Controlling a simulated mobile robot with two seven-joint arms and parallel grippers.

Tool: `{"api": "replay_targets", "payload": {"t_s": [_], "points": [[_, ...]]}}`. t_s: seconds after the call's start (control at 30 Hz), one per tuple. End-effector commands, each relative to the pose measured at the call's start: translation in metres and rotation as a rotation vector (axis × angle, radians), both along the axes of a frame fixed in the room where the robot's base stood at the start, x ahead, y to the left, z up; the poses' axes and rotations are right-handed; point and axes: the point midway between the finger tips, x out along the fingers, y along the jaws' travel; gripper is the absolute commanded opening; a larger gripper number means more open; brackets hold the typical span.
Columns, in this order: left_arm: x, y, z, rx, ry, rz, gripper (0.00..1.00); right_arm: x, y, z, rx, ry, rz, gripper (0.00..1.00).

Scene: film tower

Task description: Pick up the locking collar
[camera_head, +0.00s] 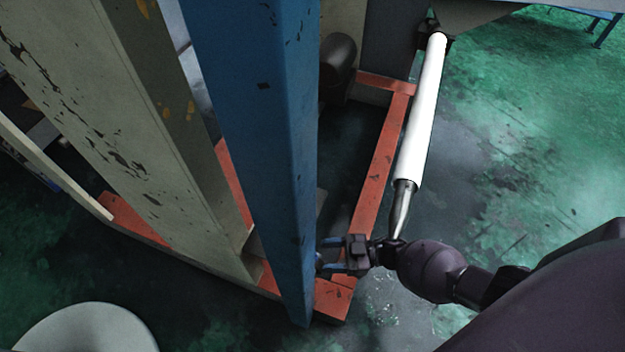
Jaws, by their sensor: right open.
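My right gripper (326,256) reaches in from the lower right and points left, with its two fingers apart. The fingertips are close to the lower part of a blue upright post (262,130). A small, dark, rounded part (320,261) shows between the fingertips beside the post; I cannot tell whether it is the locking collar. No locking collar shows clearly elsewhere in the head view. My left gripper is not in view.
A white roller (421,110) with a metal shaft end (402,200) runs up behind my right wrist. A red base frame (383,160) lies under the posts. A wide beige, chipped column (125,110) stands left. Green floor (540,120) is open at right.

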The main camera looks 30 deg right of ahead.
Motion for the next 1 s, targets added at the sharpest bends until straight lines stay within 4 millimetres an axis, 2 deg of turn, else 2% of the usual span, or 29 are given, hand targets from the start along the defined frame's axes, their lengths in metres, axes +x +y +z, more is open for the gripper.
{"api": "replay_targets", "payload": {"t_s": [0.3, 0.6, 0.9, 0.97, 1.0], "points": [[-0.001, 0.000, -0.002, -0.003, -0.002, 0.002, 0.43, 0.014, 0.038, 0.005, 0.003, 0.002, 0.000, 0.57], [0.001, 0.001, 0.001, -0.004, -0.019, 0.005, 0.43, 0.018, 0.042, 0.006, 0.000, 0.001, -0.001, 0.56], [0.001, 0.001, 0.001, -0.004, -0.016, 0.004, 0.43, 0.018, 0.042, 0.006, 0.000, 0.001, -0.001, 0.10], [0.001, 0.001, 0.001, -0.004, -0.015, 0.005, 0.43, 0.018, 0.042, 0.006, 0.000, 0.001, -0.001, 0.00], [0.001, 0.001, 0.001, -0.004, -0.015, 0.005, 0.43, 0.018, 0.042, 0.006, 0.000, 0.001, -0.001, 0.00]]}}
